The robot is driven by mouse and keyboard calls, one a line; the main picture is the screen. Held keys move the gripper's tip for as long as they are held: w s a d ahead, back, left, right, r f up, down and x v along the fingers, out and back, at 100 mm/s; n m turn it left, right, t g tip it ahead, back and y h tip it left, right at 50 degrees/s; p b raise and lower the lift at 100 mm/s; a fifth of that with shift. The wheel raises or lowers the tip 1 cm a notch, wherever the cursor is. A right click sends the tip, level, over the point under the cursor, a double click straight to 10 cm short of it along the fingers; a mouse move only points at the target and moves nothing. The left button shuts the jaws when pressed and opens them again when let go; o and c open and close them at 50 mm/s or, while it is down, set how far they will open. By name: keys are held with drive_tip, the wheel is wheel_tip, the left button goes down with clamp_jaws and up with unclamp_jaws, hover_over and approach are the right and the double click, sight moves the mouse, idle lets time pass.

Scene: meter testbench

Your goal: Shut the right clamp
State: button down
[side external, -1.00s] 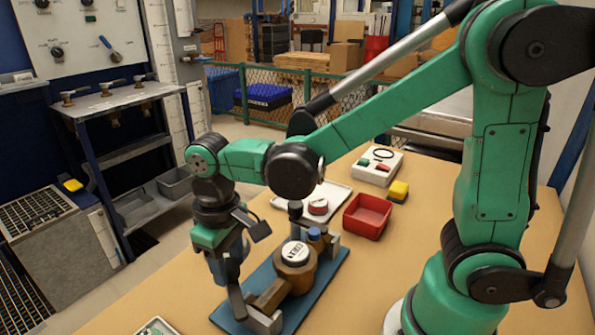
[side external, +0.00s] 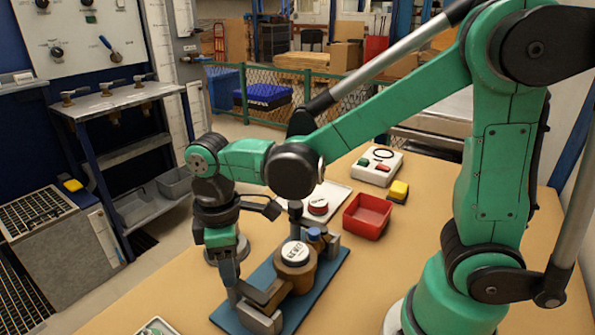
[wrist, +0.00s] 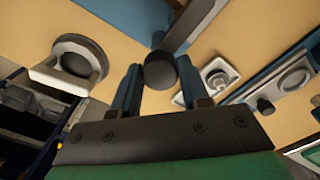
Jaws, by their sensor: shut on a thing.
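The brown meter (side external: 294,265) with a white dial (side external: 295,252) sits on a blue base plate (side external: 334,270). A grey clamp block (side external: 262,320) stands at the plate's near end, with a brown bar between it and the meter. My gripper (side external: 231,292) points down at this end, beside the block. In the wrist view a black round knob (wrist: 159,70) sits between my gripper's blue fingertips (wrist: 157,80), which are shut on it. The knob hides what lies below it. I cannot tell how far the clamp is closed.
A red bin (side external: 367,216), a yellow block (side external: 398,191) and a white button box (side external: 377,166) stand farther back. A white tray (side external: 337,192) holds a red-rimmed round part (side external: 318,206). The front table is mostly bare.

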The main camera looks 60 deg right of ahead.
sight(235, 260)
idle(0.4)
drive_tip(key=shift+c, duration=2.1)
unclamp_jaws()
drive_tip(key=shift+r, duration=2.8)
drive_tip(key=shift+s+d+r+m+t, duration=0.15)
drive_tip(key=shift+d+m+t, duration=0.15)
drive_tip(key=shift+d, duration=0.2)
drive_tip(key=d+m+t, duration=0.2)
drive_tip(key=s+d+m+t, duration=0.1)
drive_tip(key=d+m, duration=0.1)
drive_tip(key=s+d+m+t, duration=0.1)
drive_tip(key=d+m+t, duration=0.1)
drive_tip(key=m, duration=0.1)
drive_tip(key=shift+d+t, duration=0.3)
drive_tip(key=shift+d+f+m+t, duration=0.25)
drive_tip(key=shift+d+m+t, duration=0.25)
drive_tip(key=shift+m, duration=0.2)
